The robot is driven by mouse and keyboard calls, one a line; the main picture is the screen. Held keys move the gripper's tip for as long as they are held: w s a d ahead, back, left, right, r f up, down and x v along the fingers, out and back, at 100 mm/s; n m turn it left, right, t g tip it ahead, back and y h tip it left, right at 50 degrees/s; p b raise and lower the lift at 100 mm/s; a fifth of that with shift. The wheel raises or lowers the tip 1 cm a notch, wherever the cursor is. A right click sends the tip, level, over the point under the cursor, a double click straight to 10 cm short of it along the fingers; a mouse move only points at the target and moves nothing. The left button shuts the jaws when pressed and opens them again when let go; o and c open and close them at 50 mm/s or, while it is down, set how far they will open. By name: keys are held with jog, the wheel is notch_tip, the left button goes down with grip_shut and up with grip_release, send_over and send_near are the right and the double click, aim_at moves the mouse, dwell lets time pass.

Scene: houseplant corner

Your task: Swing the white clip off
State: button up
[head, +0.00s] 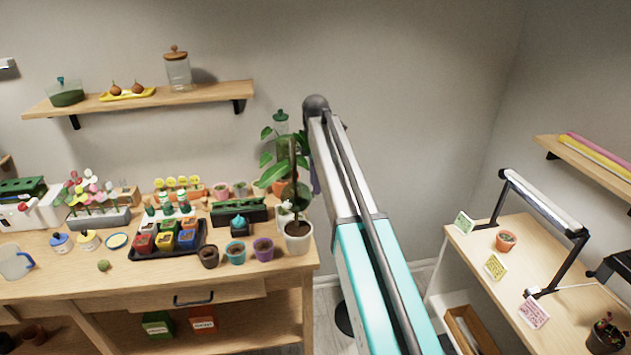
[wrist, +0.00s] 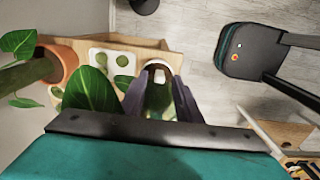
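I cannot make out the white clip for certain in either view. A leafy plant (head: 274,165) with a dark upright stake (head: 293,165) stands in a white pot (head: 298,240) at the table's right end. My gripper (head: 316,178) is mostly hidden behind my arm, close to the plant's right side. In the wrist view my gripper (wrist: 160,85) has its two grey-purple fingers apart. A white rounded rim (wrist: 158,67) shows between and beyond them, with dark green inside; I cannot tell whether it is the clip or the pot. A large green leaf (wrist: 90,92) lies left of the fingers.
An orange pot (wrist: 62,64) and a white holed object (wrist: 112,60) stand left of my gripper. Small pots (head: 236,252) and a dark tray (head: 188,252) of coloured pots crowd the table. The grey floor (wrist: 200,50) right of the table edge is partly clear.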

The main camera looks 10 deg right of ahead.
grip_shut()
jog(key=shift+d, duration=0.25)
jog(key=d+f+y+b, duration=0.3)
jog(key=d+y+b, duration=0.2)
jog(key=y+b, duration=0.5)
dwell(0.4)
jog(key=shift+d, duration=0.1)
dwell(0.4)
grip_release()
